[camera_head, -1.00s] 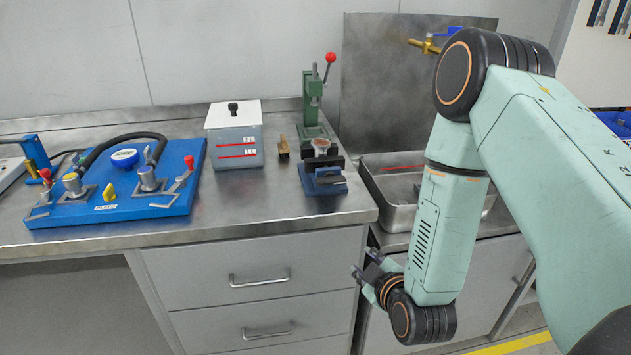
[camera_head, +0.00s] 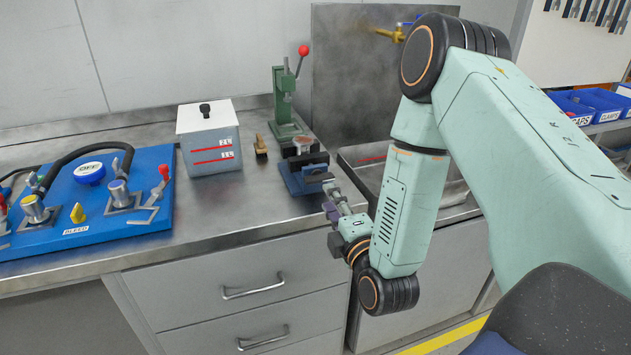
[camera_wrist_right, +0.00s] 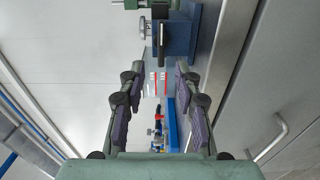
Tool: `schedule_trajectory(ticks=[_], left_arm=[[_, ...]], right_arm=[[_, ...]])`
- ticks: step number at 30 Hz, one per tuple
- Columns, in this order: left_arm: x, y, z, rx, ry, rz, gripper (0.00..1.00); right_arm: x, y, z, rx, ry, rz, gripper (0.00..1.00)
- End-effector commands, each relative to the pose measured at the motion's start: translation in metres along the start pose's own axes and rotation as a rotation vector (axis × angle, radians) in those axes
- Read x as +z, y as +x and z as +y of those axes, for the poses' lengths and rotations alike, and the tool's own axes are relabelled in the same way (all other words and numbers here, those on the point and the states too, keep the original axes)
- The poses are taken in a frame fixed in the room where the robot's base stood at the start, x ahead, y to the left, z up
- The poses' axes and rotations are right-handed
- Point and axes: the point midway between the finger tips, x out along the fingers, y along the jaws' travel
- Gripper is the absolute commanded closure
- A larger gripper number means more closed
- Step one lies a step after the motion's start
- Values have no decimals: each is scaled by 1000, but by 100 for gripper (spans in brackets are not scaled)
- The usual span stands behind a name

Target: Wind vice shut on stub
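The blue vice (camera_head: 296,183) stands at the front right end of the steel bench, with dark jaws on top. A round reddish-brown stub (camera_head: 303,141) sits at the jaws; whether they touch it I cannot tell. A grey handle part (camera_head: 318,177) shows on the vice's front. My right gripper (camera_head: 329,197) is just in front and to the right of the vice. In the right wrist view the vice (camera_wrist_right: 181,36) lies beyond the fingertips, and the gripper (camera_wrist_right: 157,74) is open with nothing between its fingers. My left gripper is out of view.
A green press (camera_head: 284,108) with a red knob stands behind the vice. A small brush (camera_head: 261,148) and a white-lidded box (camera_head: 209,140) are left of it. A steel sink (camera_head: 365,155) lies right. A blue pump board (camera_head: 100,205) fills the left bench.

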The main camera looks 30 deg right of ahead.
Motion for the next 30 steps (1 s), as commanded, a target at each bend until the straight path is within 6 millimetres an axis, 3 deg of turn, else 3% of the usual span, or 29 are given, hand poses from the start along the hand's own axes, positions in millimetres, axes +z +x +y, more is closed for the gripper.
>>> schedule_trajectory(ticks=[5, 18, 30], left_arm=[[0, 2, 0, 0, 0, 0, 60], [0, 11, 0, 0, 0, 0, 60], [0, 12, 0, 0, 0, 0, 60]], right_arm=[[2, 12, 0, 5, -21, -2, 67], [-2, 74, 0, 2, -19, -1, 67], [-2, 81, 0, -1, -18, -1, 69]])
